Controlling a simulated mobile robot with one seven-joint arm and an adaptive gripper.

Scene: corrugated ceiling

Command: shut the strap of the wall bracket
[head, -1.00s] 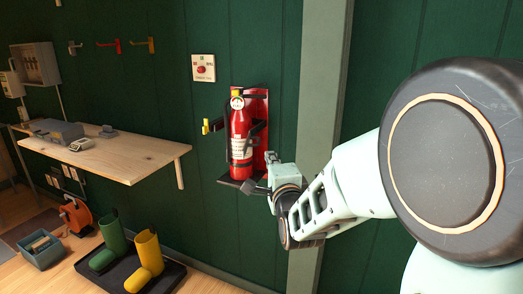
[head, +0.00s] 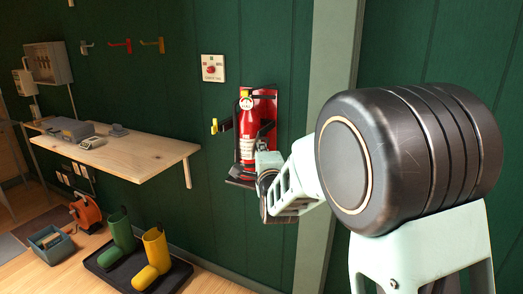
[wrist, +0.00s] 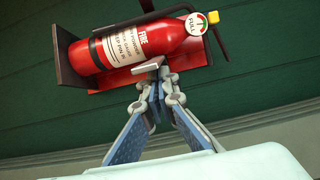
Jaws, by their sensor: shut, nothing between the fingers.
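The wall bracket has a red back plate (head: 266,104) and a dark bottom shelf (head: 238,182). A red fire extinguisher (head: 247,149) with a white label stands upright in it. The strap (head: 224,125) is dark with a yellow end and sticks out to the left of the extinguisher, swung open. My gripper (head: 262,148) is at the extinguisher's lower right side. In the wrist view the fingertips (wrist: 157,68) meet, with nothing between them, close to the extinguisher body (wrist: 150,45). I cannot tell whether they touch it. My arm hides the bracket's lower right.
A red-button wall box (head: 212,68) is above left of the bracket. A wooden shelf table (head: 130,155) juts from the wall at left. Boots on a black tray (head: 178,272) stand below. A pale green post (head: 325,140) is right of the bracket.

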